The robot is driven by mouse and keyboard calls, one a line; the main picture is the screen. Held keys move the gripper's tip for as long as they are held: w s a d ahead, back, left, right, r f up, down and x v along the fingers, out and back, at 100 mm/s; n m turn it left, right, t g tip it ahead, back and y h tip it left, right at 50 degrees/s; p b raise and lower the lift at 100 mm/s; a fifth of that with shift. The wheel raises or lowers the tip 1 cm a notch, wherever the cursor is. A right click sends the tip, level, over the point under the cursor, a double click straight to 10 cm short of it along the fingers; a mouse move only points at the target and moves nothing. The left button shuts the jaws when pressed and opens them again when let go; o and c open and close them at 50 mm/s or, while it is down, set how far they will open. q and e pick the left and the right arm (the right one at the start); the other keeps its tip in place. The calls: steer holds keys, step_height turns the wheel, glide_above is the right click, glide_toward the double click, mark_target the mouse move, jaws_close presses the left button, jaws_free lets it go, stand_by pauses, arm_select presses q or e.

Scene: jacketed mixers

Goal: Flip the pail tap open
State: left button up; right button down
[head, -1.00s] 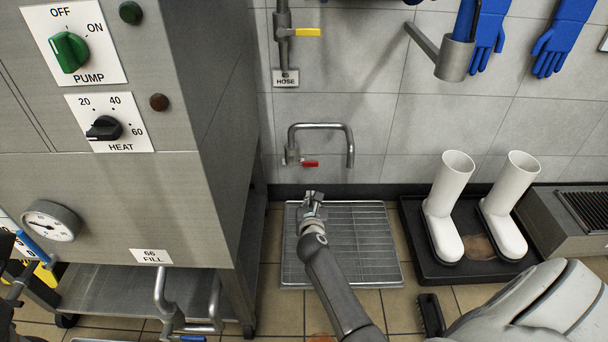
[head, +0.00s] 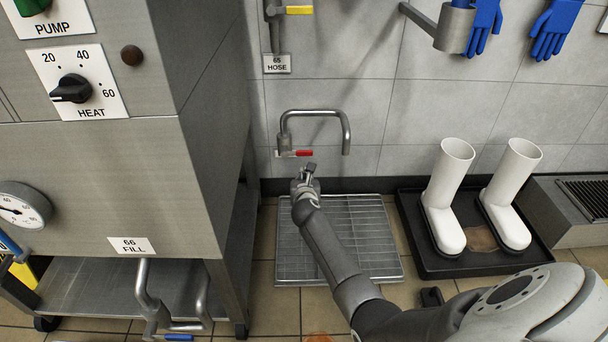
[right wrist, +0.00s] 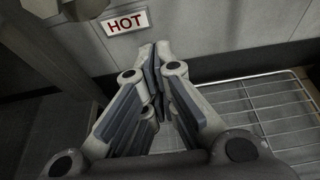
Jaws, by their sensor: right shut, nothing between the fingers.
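The tap (head: 346,130) on the tiled wall is a bent grey pipe with its spout hanging down on the right. Its red lever (head: 304,153) lies level, pointing right from the valve body, crosswise to the upright pipe. My right gripper (head: 309,169) is shut and empty, just below the lever in the head view; I cannot tell whether they touch. In the right wrist view the closed fingers (right wrist: 155,66) point at the wall below a HOT sign (right wrist: 126,22); the lever is not visible there. My left gripper is not in view.
A metal grate (head: 365,235) lies on the floor below the tap. A steel mixer cabinet (head: 110,190) stands close on the left. White boots (head: 440,205) stand in a black tray (head: 410,215) to the right. A yellow-handled hose valve (head: 299,10) is above.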

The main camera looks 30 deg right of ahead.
mark_target(304, 153)
step_height(304, 153, up, 4)
steer(key=shift+r, duration=0.1)
stand_by(0.5)
